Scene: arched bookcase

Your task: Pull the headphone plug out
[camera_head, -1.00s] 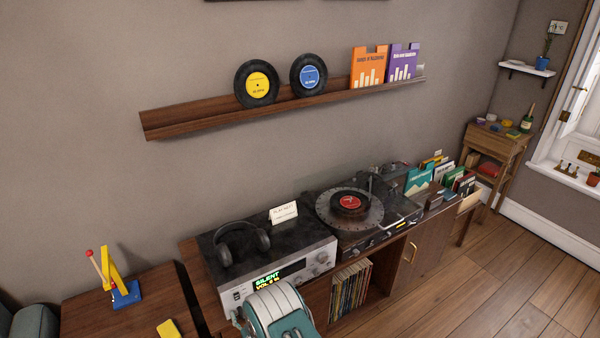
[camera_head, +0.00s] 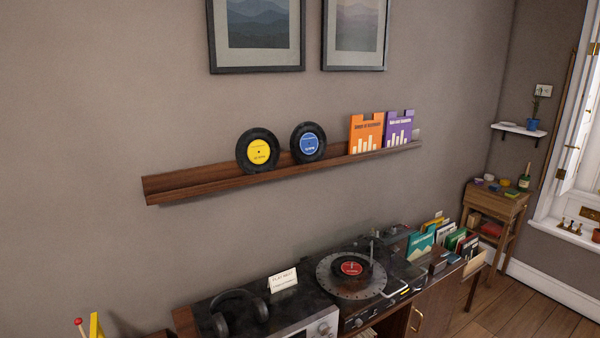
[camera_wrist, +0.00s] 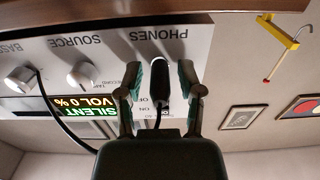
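The black headphone plug (camera_wrist: 160,80) is at the receiver's front panel under the PHONES label, in the upside-down wrist view. My gripper (camera_wrist: 161,80) is open around the plug, with one finger on each side and a small gap visible to each. A dark cable runs from the plug towards my gripper's body, which hides part of it. The receiver also fills the wrist view's upper left (camera_wrist: 100,25). My gripper is outside the head view.
The receiver's lit display (camera_wrist: 85,107) reads SILENT, VOL 0%. Knobs (camera_wrist: 82,74) sit beside the jack. A turntable (camera_head: 355,275) with a record stands right of the receiver. A wall shelf (camera_head: 215,183) holds records and sleeves above.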

